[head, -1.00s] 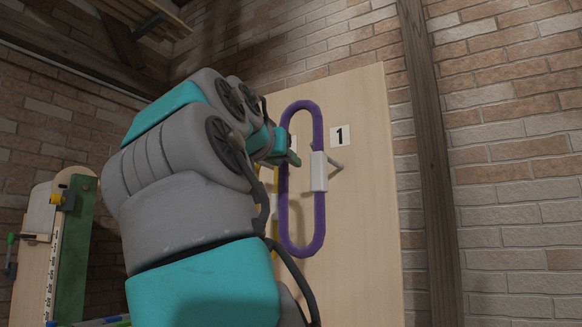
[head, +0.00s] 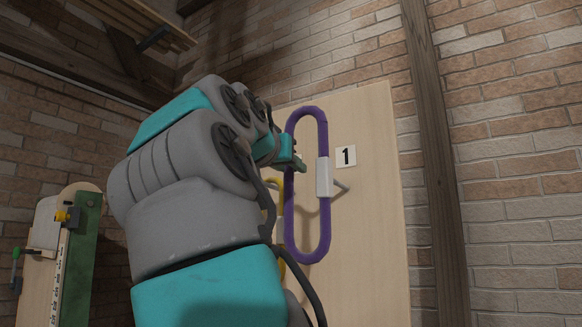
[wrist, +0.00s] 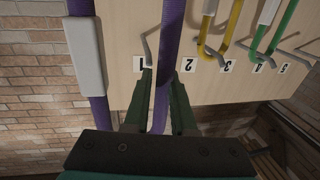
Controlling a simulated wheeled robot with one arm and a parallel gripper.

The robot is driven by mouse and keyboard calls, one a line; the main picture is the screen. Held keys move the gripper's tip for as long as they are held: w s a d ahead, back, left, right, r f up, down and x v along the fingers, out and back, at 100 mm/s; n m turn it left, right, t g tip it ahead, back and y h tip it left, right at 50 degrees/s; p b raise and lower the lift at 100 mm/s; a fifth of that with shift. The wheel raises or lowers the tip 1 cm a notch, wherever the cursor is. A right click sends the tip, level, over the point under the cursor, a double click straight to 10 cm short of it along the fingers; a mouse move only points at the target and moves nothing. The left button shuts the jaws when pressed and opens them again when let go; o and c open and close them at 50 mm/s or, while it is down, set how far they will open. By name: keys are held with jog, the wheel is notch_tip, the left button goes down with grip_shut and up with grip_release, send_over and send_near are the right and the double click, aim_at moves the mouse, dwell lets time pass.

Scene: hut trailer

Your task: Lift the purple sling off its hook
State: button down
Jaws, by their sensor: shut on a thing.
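The purple sling (head: 290,215) is a long upright loop with a white sleeve (head: 324,177) on its right side. My gripper (head: 298,163) is shut on its left strand, in front of the board. In the wrist view the purple strand (wrist: 166,45) runs between my fingers (wrist: 162,85). The grey hook (head: 341,186) by label 1 (head: 346,156) shows just right of the sleeve, well below the loop's top. In the wrist view the hook (wrist: 147,48) appears between the two strands. I cannot tell whether its tip still passes through the loop.
A wooden post (head: 432,160) and brick wall stand at right. Another board with tools (head: 65,245) stands at left.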

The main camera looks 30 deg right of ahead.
jog(key=shift+r, duration=0.1)
jog(key=w+a+v, duration=0.2)
jog(key=v, duration=1.1)
jog(key=shift+s+a, duration=0.15)
jog(key=shift+a, duration=0.05)
dwell(1.1)
jog(key=shift+s, duration=0.1)
